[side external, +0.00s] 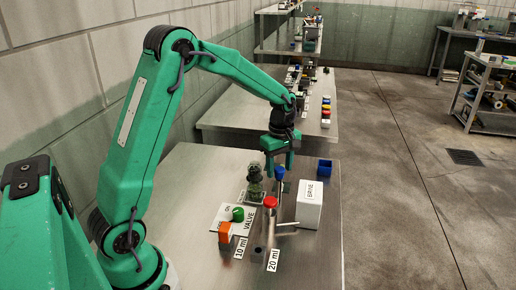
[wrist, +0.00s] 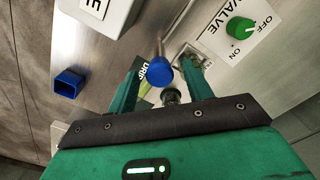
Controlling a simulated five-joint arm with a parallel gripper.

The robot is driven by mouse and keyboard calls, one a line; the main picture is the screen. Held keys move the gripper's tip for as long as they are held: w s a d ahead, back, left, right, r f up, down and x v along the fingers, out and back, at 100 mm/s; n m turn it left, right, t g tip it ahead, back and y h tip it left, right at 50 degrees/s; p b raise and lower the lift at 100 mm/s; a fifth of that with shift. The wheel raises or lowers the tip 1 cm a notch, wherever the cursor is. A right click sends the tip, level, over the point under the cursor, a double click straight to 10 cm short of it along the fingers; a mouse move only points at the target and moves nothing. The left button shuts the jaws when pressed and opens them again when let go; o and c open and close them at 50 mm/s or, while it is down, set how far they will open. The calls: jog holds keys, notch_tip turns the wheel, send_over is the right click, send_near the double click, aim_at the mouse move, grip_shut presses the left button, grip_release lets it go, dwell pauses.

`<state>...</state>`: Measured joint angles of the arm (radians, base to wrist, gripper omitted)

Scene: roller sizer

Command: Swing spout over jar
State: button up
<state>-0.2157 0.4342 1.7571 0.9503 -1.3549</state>
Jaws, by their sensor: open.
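My gripper (side external: 280,170) is open at the back of the steel table, pointing down. In the wrist view its fingers (wrist: 165,66) stand either side of a blue knob (wrist: 161,72) on a thin metal rod; I cannot tell whether they touch it. The blue knob also shows in the side view (side external: 280,172). A dark green glass jar (side external: 255,187) stands just left of the knob; it is mostly hidden in the wrist view. A thin metal arm (side external: 287,224), perhaps the spout, sticks out near the white BRINE box (side external: 309,207). I cannot tell which rod is the spout.
A red knob (side external: 270,202) on a post stands nearer the camera. A small blue open box (side external: 324,166) is at the back right. The table's front right is clear.

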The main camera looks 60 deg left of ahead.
grip_shut()
jog(key=shift+n, duration=0.5)
jog(key=n, duration=0.3)
jog(key=shift+n, duration=0.4)
jog(key=n, duration=1.3)
